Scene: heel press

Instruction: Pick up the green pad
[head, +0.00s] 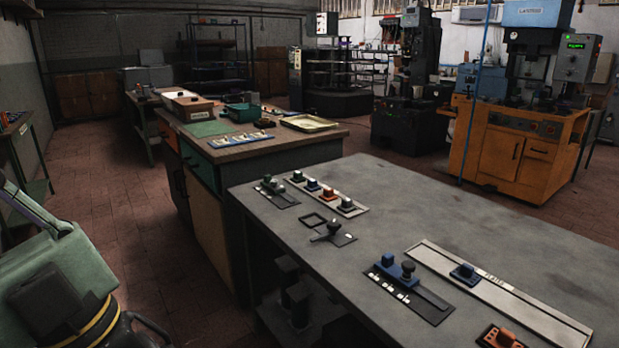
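A light strip (322,196) on the near grey table holds a row of small pads with dark knobs. The pad at its far left end looks green (298,177). Beside it are a blue pad (312,185), an orange-red pad (328,194) and a dark pad (347,205) whose colour is hard to tell. Left of the strip, a dark plate (283,199) carries another small dark greenish block (269,183). My gripper is not in view, and nothing is seen touching the pads.
A dark fixture with a blue block (387,260) and a long pale strip (480,282) with a blue pad (465,272) lie nearer. The table's back right is clear. A second bench (300,146) stands behind.

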